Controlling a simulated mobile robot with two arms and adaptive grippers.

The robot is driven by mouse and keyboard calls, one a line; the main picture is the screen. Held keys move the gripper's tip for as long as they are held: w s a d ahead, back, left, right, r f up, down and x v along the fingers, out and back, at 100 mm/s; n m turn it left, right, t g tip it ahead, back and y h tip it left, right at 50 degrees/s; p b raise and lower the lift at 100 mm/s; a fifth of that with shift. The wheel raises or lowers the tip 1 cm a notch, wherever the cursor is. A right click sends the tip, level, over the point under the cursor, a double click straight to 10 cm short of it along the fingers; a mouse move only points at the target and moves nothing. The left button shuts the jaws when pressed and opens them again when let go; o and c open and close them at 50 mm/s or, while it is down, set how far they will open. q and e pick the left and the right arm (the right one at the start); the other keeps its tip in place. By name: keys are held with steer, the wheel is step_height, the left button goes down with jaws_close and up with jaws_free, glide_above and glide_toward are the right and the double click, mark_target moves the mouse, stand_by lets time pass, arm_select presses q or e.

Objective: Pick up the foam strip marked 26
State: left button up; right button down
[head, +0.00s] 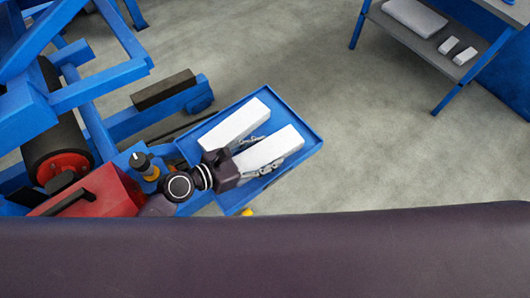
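Two white foam strips lie side by side in a blue tray (308,131): an upper-left strip (236,122) and a lower-right strip (275,147). No number is readable on either, so I cannot tell which is marked 26. My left gripper (262,157) reaches in from the left over the tray. Its fingers are apart, one in the gap between the strips and one along the lower edge of the lower-right strip, whose near end lies between them. Whether they press on it cannot be seen. The gripper's body hides part of the tray. My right gripper is not in view.
A blue frame (100,92) with a dark roller (55,130) and a red box (98,188) crowd the left side. A dark block (164,89) lies beyond the tray. A grey shelf (408,38) with white pieces stands at upper right. The concrete floor between is clear.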

arm_select(q)
steer(key=c, duration=0.6)
